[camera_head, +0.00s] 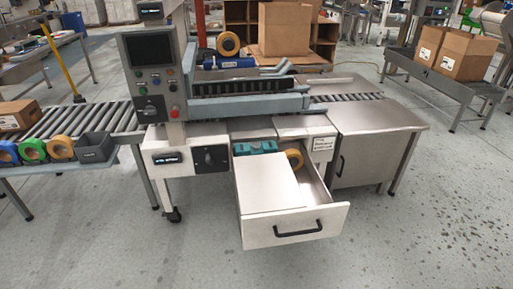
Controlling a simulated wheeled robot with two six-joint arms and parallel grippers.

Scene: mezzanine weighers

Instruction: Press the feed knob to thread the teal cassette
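The teal cassette (255,147) lies at the back of the open drawer (292,227), under the machine's front edge. Part of it may be hidden by the machine body. A black knob (208,159) sits on the white front panel left of the drawer. A second dark knob (150,110) is low on the grey control column. I cannot tell from labels which is the feed knob. Neither of my grippers is in view.
The drawer juts out with a yellow tape roll (294,158) inside. A roller conveyor (70,124) with coloured tape rolls and a grey bin (95,147) stands left. A steel cabinet (365,160) stands right. The floor in front is clear.

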